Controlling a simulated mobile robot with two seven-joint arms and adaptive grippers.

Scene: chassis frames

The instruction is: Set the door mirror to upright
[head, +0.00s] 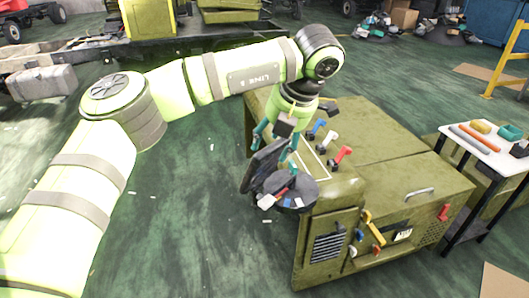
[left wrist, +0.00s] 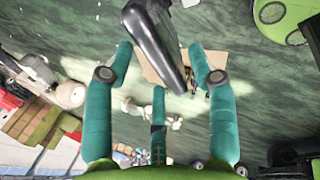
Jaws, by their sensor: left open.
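The door mirror (head: 263,165) is a dark, flat, rounded panel at the near left corner of the olive cabinet in the head view. It leans at a tilt there. My left gripper (head: 276,140), with teal fingers, is open right above and beside the mirror's upper end. In the left wrist view the black mirror (left wrist: 156,36) reaches in from the top between the spread fingers of my left gripper (left wrist: 160,85). I cannot tell whether any finger touches it. The mirror's mount is hidden. My right gripper is not in view.
A round dark tray (head: 296,200) with small parts sits just below the mirror. Red, blue and white levers (head: 328,141) stand on the cabinet top (head: 370,130). A white side table (head: 485,145) with parts is at the right. The green floor at left is mostly clear.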

